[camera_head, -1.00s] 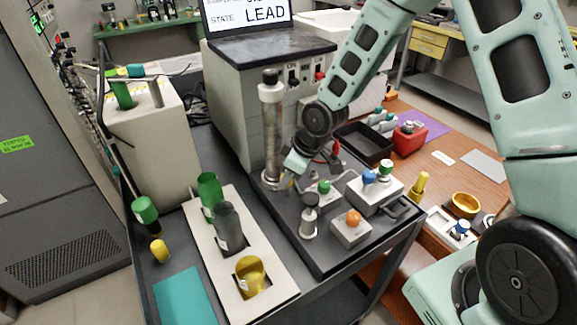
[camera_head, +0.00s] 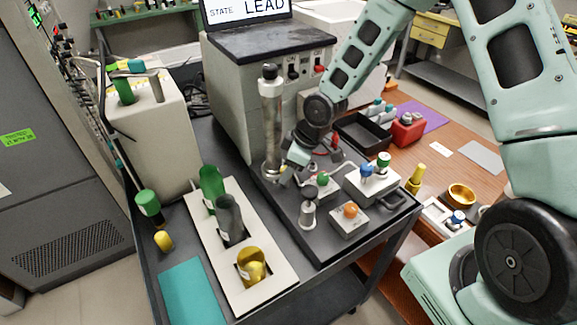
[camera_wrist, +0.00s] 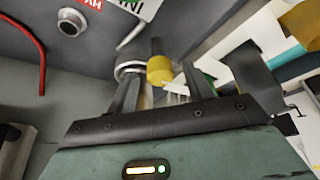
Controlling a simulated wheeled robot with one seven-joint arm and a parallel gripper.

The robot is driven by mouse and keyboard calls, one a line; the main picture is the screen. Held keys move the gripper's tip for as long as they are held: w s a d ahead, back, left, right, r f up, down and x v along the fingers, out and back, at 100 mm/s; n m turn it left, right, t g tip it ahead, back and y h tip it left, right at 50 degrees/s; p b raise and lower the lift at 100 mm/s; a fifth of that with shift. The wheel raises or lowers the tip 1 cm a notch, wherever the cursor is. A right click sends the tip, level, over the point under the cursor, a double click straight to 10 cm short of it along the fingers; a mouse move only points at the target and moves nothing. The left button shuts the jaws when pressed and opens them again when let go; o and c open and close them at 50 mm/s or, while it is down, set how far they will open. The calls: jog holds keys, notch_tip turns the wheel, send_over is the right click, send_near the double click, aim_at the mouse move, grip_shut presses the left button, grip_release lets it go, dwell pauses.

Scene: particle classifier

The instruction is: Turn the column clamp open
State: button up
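The metal column (camera_head: 270,115) with a black cap stands upright on the dark tray, in front of the grey cabinet. The clamp (camera_head: 271,169) is a ring at its foot, partly hidden by my gripper (camera_head: 284,175), which is low beside it on the right. In the wrist view, a yellow knob (camera_wrist: 160,71) on a dark stem lies between the fingers of my gripper (camera_wrist: 162,92). A round metal part (camera_wrist: 130,68) is just left of it. The fingers stand apart, with visible gaps beside the knob; contact is not clear.
A grey fixture with blue and green knobs (camera_head: 372,184), an orange-knob box (camera_head: 349,219) and a small metal post (camera_head: 308,212) crowd the tray right of the column. A white rack (camera_head: 268,290) holds bottles in front. A red hose (camera_wrist: 42,60) hangs nearby.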

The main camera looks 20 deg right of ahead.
jog(key=p+v, duration=0.2)
jog(key=v, duration=1.5)
jog(key=shift+r, duration=0.25)
jog(key=s+a+r+m+g+h, duration=0.1)
jog(key=s+a, duration=0.5)
jog(key=s, duration=0.6)
jog(key=s+a+r+m+g+h, duration=0.1)
jog(key=s+a+r, duration=0.3)
jog(key=s, duration=0.9)
jog(key=shift+a+m+g+h, duration=0.3)
jog(key=shift+a+m+h, duration=0.35)
jog(key=shift+a, duration=0.6)
